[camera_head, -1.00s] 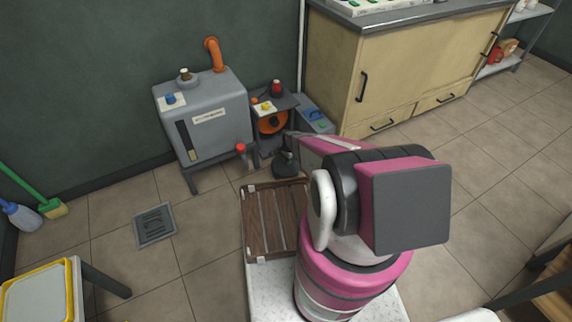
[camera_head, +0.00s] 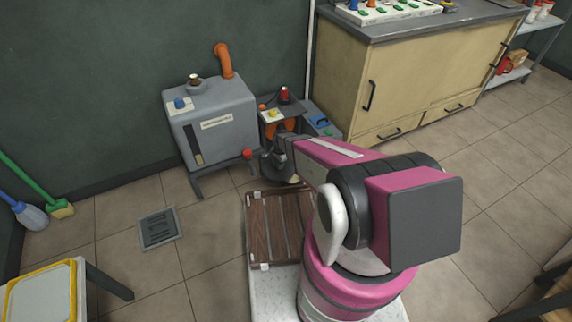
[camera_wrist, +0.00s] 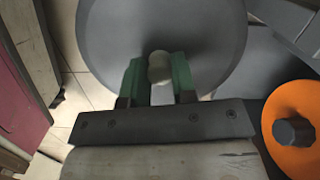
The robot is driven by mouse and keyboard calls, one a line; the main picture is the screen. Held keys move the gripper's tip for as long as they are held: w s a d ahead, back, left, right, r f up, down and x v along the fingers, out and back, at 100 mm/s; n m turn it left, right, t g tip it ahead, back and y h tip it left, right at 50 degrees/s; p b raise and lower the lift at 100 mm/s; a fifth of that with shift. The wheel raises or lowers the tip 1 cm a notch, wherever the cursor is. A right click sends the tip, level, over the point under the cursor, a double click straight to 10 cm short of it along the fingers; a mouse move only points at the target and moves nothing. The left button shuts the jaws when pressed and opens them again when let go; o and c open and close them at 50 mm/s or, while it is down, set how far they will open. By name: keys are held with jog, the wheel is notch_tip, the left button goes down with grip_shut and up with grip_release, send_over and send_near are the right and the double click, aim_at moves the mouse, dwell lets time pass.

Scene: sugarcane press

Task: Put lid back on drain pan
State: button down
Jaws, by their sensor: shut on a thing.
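A round grey lid (camera_wrist: 205,30) fills the upper middle of the wrist view, with a pale knob (camera_wrist: 159,66) at its near side. My gripper (camera_wrist: 157,78) is shut on this knob, one green finger on each side. In the head view the lid (camera_head: 274,168) shows as a dark shape below my gripper (camera_head: 282,142), in front of the small machine. My wrist hides part of that area. I cannot make out the drain pan for certain in either view.
A grey tank (camera_head: 214,122) stands left of the small machine with an orange disc (camera_wrist: 298,112). A slatted wooden platform (camera_head: 272,226) lies in front. A wooden cabinet (camera_head: 410,85) is at the right. The tiled floor around the drain grate (camera_head: 158,229) is clear.

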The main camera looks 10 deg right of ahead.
jog(key=shift+s+a+r, duration=0.35)
jog(key=shift+a+r, duration=0.15)
jog(key=shift+a, duration=0.15)
jog(key=w+d+f, duration=0.4)
jog(key=w+d, duration=0.2)
jog(key=d, duration=0.3)
notch_tip(320, 180, down, 6)
jog(key=shift+s+d, duration=0.2)
jog(key=shift+f, duration=0.25)
dwell(1.6)
jog(key=shift+c, duration=1.8)
grip_release()
